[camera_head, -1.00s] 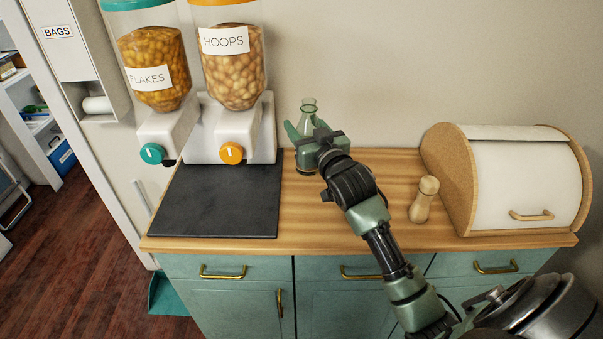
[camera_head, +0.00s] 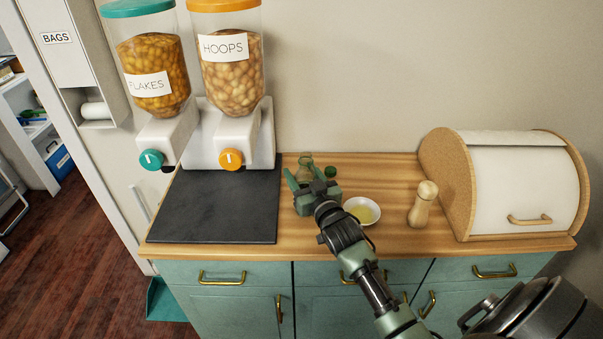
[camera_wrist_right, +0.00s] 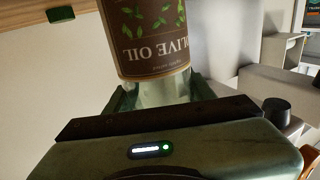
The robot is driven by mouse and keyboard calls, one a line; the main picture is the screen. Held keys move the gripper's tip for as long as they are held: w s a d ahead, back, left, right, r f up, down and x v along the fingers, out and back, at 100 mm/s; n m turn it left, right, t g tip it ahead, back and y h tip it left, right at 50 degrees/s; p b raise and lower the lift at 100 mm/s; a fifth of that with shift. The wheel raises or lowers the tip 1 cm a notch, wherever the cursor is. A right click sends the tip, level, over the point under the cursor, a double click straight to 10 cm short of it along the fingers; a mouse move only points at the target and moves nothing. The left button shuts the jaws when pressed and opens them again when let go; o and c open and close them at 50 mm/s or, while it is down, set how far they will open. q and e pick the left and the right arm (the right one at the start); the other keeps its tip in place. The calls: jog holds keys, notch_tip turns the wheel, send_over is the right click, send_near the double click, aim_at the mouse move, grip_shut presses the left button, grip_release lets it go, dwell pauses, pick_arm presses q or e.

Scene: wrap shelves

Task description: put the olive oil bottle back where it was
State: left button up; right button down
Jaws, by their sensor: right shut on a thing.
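The olive oil bottle (camera_head: 306,175) shows its open neck and upper part just behind my right gripper (camera_head: 309,188), above the wooden counter in the head view. In the right wrist view its brown label (camera_wrist_right: 155,35) appears upside down, with clear glass between the fingers. My right gripper (camera_wrist_right: 163,98) is shut on the bottle beside the label's edge. The bottle's base is hidden, so I cannot tell whether it touches the counter. A dark green cap (camera_head: 330,172) sits just right of the bottle. My left gripper is not in view.
A small white bowl (camera_head: 371,204) with yellow liquid stands right of the gripper. Farther right are a wooden mill (camera_head: 423,205) and a bread box (camera_head: 520,190). A dark slab (camera_head: 215,205) and two cereal dispensers (camera_head: 235,135) are on the left.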

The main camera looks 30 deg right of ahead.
jog(key=c, duration=0.6)
grip_release()
jog(key=shift+f, duration=0.15)
jog(key=shift+o, duration=0.2)
jog(key=shift+r, duration=0.2)
jog(key=shift+s+a+f, duration=0.1)
jog(key=shift+s, duration=0.2)
jog(key=s+a+b, duration=0.1)
jog(key=s, duration=1)
jog(key=shift+s+a, duration=0.15)
jog(key=shift+a, duration=0.2)
